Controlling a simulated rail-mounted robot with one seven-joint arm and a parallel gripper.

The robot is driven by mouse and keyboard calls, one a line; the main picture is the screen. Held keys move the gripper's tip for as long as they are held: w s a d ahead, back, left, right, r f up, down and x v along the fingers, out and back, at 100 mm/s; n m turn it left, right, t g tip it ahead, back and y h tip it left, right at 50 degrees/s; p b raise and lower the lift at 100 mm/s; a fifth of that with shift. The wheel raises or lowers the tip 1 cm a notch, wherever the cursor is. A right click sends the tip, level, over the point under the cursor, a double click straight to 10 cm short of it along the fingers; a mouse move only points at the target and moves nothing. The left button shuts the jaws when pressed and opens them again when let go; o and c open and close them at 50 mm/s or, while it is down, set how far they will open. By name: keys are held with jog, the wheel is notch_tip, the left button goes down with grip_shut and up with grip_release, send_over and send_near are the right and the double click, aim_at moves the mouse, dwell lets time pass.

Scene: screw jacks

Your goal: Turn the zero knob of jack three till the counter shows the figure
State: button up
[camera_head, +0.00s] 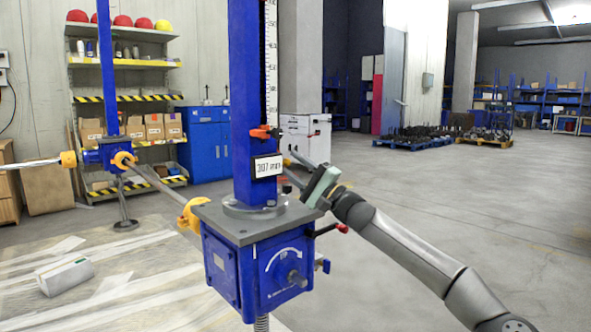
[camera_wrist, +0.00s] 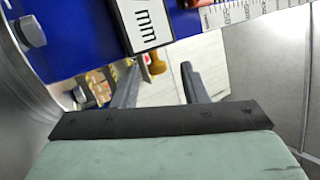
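A jack with a blue column (camera_head: 245,90) and blue gear housing (camera_head: 262,262) stands in front in the head view. Its white display plate (camera_head: 268,166) reads "307 mm"; the wrist view shows part of that plate (camera_wrist: 142,28), turned sideways. An orange-red piece (camera_head: 262,132) sits above the plate. A dial arc with a grey shaft (camera_head: 297,278) is on the housing's front. I cannot tell which part is the zero knob. My gripper (camera_head: 287,161) is just right of the column.
A shaft with yellow couplings (camera_head: 190,214) runs left to another blue jack (camera_head: 112,155). A white block (camera_head: 66,276) lies on the floor at left.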

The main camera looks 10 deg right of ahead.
jog(key=p+v, duration=0.4)
jog(key=v, duration=1.3)
jog(key=shift+s+d, duration=0.15)
notch_tip(320, 180, up, 15)
jog(key=d+g+h+p, duration=0.1)
jog(key=g+h+p, duration=0.55)
jog(key=p, duration=2.55)
jog(key=p+x, duration=0.1)
jog(key=x, duration=1.6)
jog(key=shift+f, duration=0.1)
